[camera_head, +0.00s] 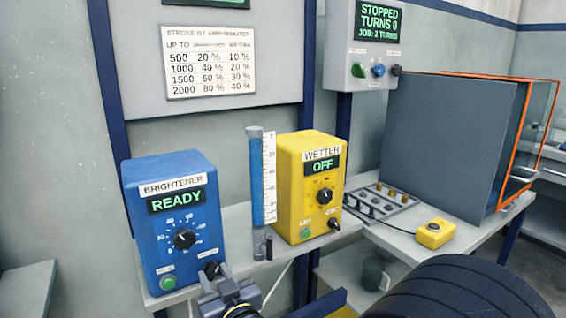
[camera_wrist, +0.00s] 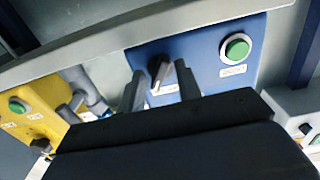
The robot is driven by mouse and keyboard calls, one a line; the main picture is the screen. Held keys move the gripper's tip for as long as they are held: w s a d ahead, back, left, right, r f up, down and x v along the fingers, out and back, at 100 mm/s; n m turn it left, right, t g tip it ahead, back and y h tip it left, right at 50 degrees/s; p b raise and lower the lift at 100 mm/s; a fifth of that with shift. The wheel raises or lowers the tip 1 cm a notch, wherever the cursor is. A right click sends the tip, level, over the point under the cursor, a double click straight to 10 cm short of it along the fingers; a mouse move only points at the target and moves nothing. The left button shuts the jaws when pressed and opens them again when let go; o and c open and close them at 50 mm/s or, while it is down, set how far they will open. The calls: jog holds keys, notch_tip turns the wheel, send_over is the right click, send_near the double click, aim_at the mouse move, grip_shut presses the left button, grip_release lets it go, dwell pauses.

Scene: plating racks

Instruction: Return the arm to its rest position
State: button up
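My gripper (camera_head: 219,278) is low in the head view, in front of the lower right corner of the blue brightener box (camera_head: 171,220). In the wrist view its two dark fingers (camera_wrist: 160,82) stand apart with a gap between them. The black switch (camera_wrist: 157,68) of the blue box shows in that gap; I cannot tell whether a finger touches it. Nothing is held. The green button (camera_wrist: 237,47) is beside the switch. The brightener display reads READY. In the head view my gripper partly hides the area below the switch.
The yellow wetter box (camera_head: 309,190), reading OFF, and a blue-filled tube (camera_head: 257,180) stand right of the blue box on a shelf (camera_head: 228,218). A control box (camera_head: 362,50) reads STOPPED, TURNS 0. A yellow button box (camera_head: 435,234) and a large grey cabinet (camera_head: 445,130) are further right.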

jog(key=n+p, duration=0.6)
jog(key=p, duration=0.1)
jog(key=shift+r+n+p, duration=0.2)
jog(key=shift+n+p, duration=0.1)
jog(key=shift+s+d+f, duration=0.15)
jog(key=shift+s+f, duration=0.05)
jog(key=shift+s, duration=0.05)
jog(key=shift+b+v, duration=0.3)
jog(key=shift+v, duration=1.8)
